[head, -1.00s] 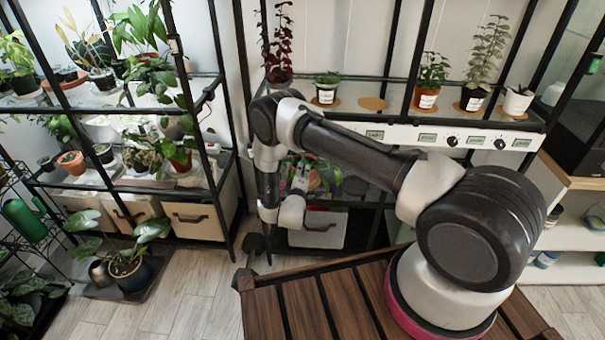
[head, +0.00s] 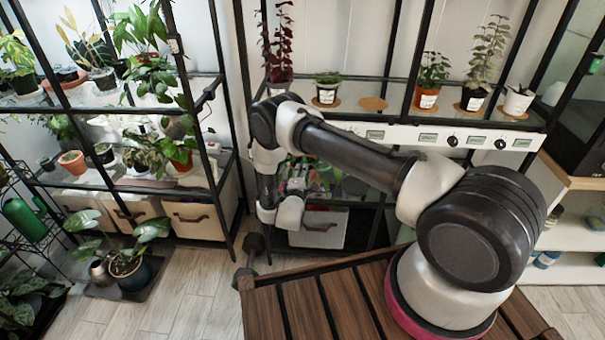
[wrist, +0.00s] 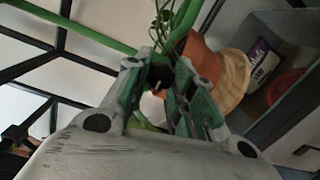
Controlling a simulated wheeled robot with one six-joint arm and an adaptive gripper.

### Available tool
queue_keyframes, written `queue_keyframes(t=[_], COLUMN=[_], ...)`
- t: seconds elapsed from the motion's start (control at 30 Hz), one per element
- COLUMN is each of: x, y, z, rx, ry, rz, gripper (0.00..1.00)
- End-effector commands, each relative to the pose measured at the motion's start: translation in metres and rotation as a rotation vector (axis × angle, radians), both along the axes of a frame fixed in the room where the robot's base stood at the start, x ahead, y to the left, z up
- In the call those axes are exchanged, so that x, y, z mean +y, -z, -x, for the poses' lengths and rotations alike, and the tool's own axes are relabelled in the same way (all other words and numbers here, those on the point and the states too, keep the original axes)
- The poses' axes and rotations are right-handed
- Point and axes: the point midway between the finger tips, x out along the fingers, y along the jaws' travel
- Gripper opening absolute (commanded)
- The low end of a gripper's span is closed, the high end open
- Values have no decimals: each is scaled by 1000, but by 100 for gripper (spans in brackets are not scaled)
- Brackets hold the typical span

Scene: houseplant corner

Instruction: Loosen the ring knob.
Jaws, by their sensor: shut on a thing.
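In the wrist view, my gripper (wrist: 158,68) has its two fingers close together around a small dark part, which I take to be the ring knob (wrist: 159,77). Its shape is mostly hidden by the fingers. A green bar (wrist: 190,22) passes just beyond the fingertips. In the head view, my gripper (head: 297,180) is small, at the lower shelf of the middle rack, and the ring knob cannot be made out there.
A terracotta pot (wrist: 207,60) stands just right of the fingers in the wrist view. The rack's black posts and a white panel with dials (head: 452,141) are near my arm. A pale storage box (head: 320,229) sits below.

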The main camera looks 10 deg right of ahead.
Motion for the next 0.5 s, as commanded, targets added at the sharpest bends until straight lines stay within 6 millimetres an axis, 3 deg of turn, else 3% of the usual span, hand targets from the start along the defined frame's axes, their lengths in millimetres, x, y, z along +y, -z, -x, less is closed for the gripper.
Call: queue_keyframes(t=[0.23, 0.27, 0.3, 0.37, 0.5], x=[1, 1, 0, 0, 0], y=[2, 2, 2, 2, 1], z=[1, 1, 1, 1, 1], rx=[5, 5, 5, 4, 2], ry=[-2, -2, -2, -2, -1], rz=[0, 0, 0, 1, 0], gripper=[1, 30, 37, 47, 47])
